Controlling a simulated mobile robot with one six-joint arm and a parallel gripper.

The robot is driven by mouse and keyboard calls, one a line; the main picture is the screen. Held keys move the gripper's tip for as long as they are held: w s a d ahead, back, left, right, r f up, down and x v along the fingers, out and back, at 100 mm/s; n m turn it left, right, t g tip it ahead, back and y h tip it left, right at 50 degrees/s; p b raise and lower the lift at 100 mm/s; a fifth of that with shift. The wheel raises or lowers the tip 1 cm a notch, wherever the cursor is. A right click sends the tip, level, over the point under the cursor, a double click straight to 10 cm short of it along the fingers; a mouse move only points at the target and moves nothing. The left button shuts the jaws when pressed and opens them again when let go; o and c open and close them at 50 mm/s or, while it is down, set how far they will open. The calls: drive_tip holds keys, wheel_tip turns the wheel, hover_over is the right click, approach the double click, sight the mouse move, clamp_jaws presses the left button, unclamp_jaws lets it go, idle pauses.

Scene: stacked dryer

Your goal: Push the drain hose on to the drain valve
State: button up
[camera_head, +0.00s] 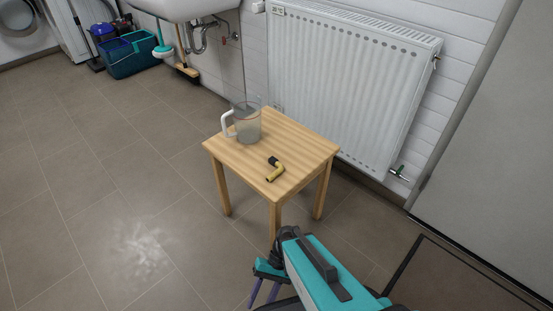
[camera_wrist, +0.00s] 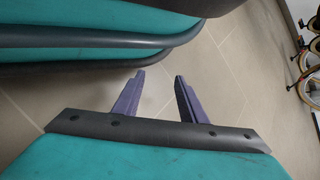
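A small valve with a green handle, likely the drain valve (camera_head: 399,172), sticks out at the lower right corner of the white radiator. My gripper (camera_head: 264,296) is low at the bottom of the head view, in front of the stool and apart from it. In the wrist view its two purple fingers (camera_wrist: 158,82) stand apart with only floor between them. Neither hose nor valve shows in the wrist view.
A clear jug with a white handle (camera_head: 247,124) stands on the stool behind the yellow piece. The radiator (camera_head: 345,80) hangs on the wall behind. A grey door (camera_head: 500,160) is at the right.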

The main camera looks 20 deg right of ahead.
drive_tip(key=d+r+h+p, duration=0.2)
drive_tip(key=d+r+p, duration=0.2)
drive_tip(key=r+p, duration=0.9)
drive_tip(key=s+d+r+n+h+p, duration=0.1)
drive_tip(key=d+r+p, duration=0.3)
drive_tip(key=r+p, duration=1)
drive_tip(key=s+d+r+n+h+p, duration=0.1)
drive_tip(key=d+r+h+p, duration=0.2)
drive_tip(key=r+p, duration=1.1)
drive_tip(key=d+p, duration=0.1)
drive_tip(key=p, duration=0.6)
drive_tip(key=shift+s+t+h, duration=0.2)
drive_tip(key=shift+t+h, duration=0.2)
drive_tip(key=shift+c, duration=0.9)
